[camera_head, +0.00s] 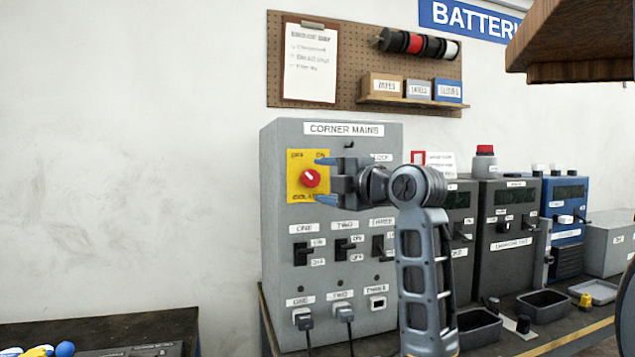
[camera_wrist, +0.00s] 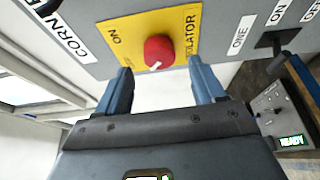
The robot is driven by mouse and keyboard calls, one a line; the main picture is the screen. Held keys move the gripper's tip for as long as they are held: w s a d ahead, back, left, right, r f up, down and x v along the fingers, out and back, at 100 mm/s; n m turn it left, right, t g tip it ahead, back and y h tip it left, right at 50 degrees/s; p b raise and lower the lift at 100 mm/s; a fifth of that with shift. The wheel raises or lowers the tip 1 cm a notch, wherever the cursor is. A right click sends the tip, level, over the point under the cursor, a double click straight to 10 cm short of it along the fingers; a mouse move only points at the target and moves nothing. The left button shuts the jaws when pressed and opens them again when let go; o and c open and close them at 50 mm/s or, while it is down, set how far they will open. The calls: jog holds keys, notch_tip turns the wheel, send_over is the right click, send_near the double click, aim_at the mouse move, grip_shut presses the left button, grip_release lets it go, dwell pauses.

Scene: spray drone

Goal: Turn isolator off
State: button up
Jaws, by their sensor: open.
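The isolator is a red round knob (camera_head: 310,178) on a yellow plate (camera_head: 296,188) with OFF at its upper left and ON at its upper right. It is on the grey CORNER MAINS cabinet (camera_head: 285,230). My gripper (camera_head: 325,181) is open just right of the knob in the head view, fingers pointing at the plate. In the wrist view the red knob (camera_wrist: 158,50) lies between and just beyond the open fingertips (camera_wrist: 160,72), apart from both. A white mark shows on the knob's lower edge there; which label it points to I cannot tell.
Grey charger boxes (camera_head: 508,222) and open trays (camera_head: 542,305) stand to the right. A brown overhang (camera_head: 570,45) is at upper right. The left wall is clear.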

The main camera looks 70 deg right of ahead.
jog(key=shift+v, duration=2.2)
jog(key=shift+f, duration=0.1)
jog(key=w+a+f+m+y, duration=0.1)
jog(key=w+a+f+m, duration=0.2)
jog(key=a+f, duration=0.35)
jog(key=w+a+f+m, duration=0.3)
jog(key=f+m, duration=0.1)
jog(key=f, duration=0.6)
jog(key=s+a+f+m+y+p, duration=0.2)
jog(key=s+a+f+m, duration=0.15)
jog(key=a+f, duration=0.85)
jog(key=s+a+f+m+y, duration=0.15)
jog(key=s+a+f, duration=0.35)
jog(key=s+a, duration=0.5)
jog(key=s+a+y, duration=0.2)
jog(key=s+a, duration=0.2)
jog(key=s, duration=0.2)
jog(key=s+a+g+y+p, duration=0.1)
jog(key=s+a, duration=0.3)
jog(key=s, duration=0.3)
jog(key=shift+a+r+m+y, duration=0.2)
jog(key=shift+r+m+y, duration=0.15)
jog(key=shift+r+m, duration=0.1)
